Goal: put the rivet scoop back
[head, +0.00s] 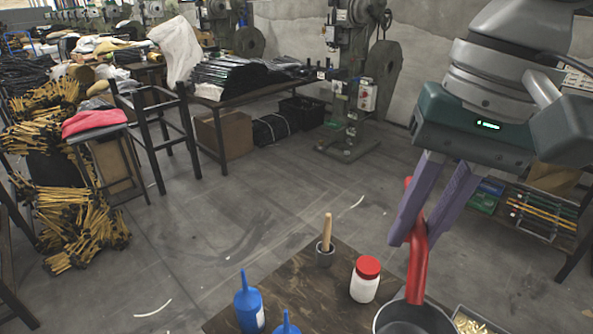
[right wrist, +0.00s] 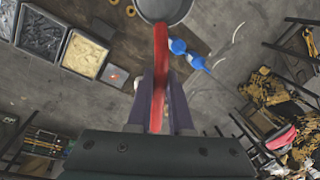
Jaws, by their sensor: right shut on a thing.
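The rivet scoop has a red handle (head: 417,268) and a round grey bowl (head: 410,318). My right gripper (head: 406,238) has its purple fingers shut on the handle, with the bowl hanging below over the table's near part. In the right wrist view the red handle (right wrist: 160,65) runs between the fingers (right wrist: 160,100) to the grey bowl (right wrist: 163,8), which is cut off at the top edge. I cannot tell whether the bowl touches the table. My left gripper is not in view.
The wooden table (head: 300,285) carries a red-lidded white jar (head: 365,283), blue bottles (head: 248,305) and a cup with a wooden-handled tool (head: 325,252). A tray of brass rivets (right wrist: 85,54) and a tray of grey pieces (right wrist: 42,32) lie beside the scoop. A press (head: 350,90) stands behind.

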